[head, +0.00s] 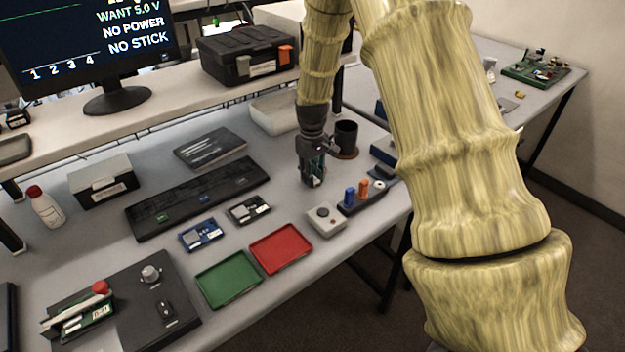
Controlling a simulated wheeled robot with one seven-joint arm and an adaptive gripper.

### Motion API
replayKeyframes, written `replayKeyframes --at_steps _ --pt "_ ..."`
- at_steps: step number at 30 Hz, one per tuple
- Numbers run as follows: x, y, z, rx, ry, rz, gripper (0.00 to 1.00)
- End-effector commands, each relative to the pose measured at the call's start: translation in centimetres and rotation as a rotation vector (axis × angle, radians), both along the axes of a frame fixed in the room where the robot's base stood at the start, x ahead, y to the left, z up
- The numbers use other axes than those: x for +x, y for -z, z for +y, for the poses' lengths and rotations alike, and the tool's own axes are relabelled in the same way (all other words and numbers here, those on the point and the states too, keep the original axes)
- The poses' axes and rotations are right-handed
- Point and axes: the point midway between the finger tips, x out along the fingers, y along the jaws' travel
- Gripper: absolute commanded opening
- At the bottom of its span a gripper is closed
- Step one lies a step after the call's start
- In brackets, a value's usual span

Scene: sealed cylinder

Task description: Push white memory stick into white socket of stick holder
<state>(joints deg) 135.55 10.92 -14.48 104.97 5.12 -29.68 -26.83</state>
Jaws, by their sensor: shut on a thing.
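The stick holder (352,209) is a dark block on the bench, right of my gripper. A blue stick (349,196) and an orange stick (364,188) stand upright in it. The white socket (379,186) shows as a pale ring at its right end. My gripper (315,181) points down over the bench, left of and behind the holder and apart from it. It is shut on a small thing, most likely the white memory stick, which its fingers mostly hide. No white stick shows clearly elsewhere.
A grey box with a round knob (324,217) stands just left of the holder. A black mug (346,138) stands behind my gripper. Red (281,250) and green trays (229,279) and a keyboard (197,197) lie left. The monitor (85,45) reads "NO STICK".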

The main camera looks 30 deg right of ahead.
Motion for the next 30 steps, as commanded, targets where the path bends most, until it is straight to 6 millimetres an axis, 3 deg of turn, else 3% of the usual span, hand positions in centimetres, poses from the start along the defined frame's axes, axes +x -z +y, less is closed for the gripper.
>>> replayKeyframes --at_steps 11,30 --pt "0.1 -0.7 0.0 0.0 0.0 -0.001 0.1" --pt "0.1 -9.2 0.0 0.0 0.0 -0.002 0.1"
